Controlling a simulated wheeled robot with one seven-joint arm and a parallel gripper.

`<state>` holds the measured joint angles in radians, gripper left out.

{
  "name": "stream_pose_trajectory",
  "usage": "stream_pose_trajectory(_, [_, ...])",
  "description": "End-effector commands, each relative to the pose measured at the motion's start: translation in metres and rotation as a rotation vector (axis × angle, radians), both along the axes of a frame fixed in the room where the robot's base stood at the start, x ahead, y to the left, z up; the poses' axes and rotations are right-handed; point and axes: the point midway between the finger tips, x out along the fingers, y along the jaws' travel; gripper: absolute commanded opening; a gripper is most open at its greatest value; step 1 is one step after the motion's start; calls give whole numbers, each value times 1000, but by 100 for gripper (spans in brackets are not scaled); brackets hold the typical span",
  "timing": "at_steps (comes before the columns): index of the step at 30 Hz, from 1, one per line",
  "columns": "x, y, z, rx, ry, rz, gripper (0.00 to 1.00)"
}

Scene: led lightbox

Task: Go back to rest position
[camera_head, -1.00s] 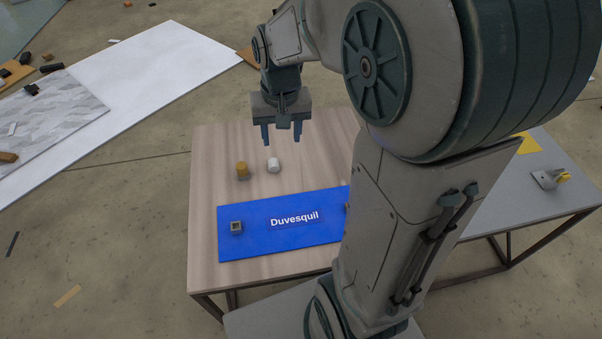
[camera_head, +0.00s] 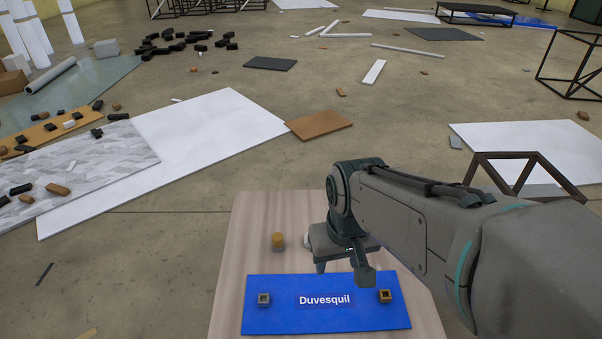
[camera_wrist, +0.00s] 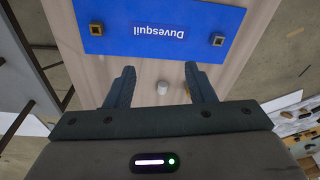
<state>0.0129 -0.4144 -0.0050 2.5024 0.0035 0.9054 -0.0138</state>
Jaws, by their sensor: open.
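My gripper (camera_head: 343,272) is open and empty above the wooden table (camera_head: 250,219), near the back edge of the blue mat in the head view. In the wrist view my gripper (camera_wrist: 160,71) has its two fingers spread with nothing held. A white cylinder (camera_head: 307,240) stands on the table, partly hidden by the gripper; in the wrist view it (camera_wrist: 162,87) shows between the fingers, apart from them. An orange cylinder (camera_head: 278,241) stands to its left in the head view. My arm stretches from the lower right.
The blue mat (camera_head: 325,318), labelled "Duvesquil", bears a small grey square holder (camera_head: 264,299) and a brownish square holder (camera_head: 385,296). White sheets (camera_head: 205,140), a brown board (camera_head: 318,124) and a dark frame (camera_head: 525,172) lie or stand beyond the table.

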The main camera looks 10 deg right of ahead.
Motion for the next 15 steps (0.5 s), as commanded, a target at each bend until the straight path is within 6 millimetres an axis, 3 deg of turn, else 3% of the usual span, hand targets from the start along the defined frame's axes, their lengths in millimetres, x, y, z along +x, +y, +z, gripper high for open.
stream_pose_trajectory(8, [2,0,40,-2,-22,-4,49])
stream_pose_trajectory(15, [6,0,102,-4,-60,-12,49])
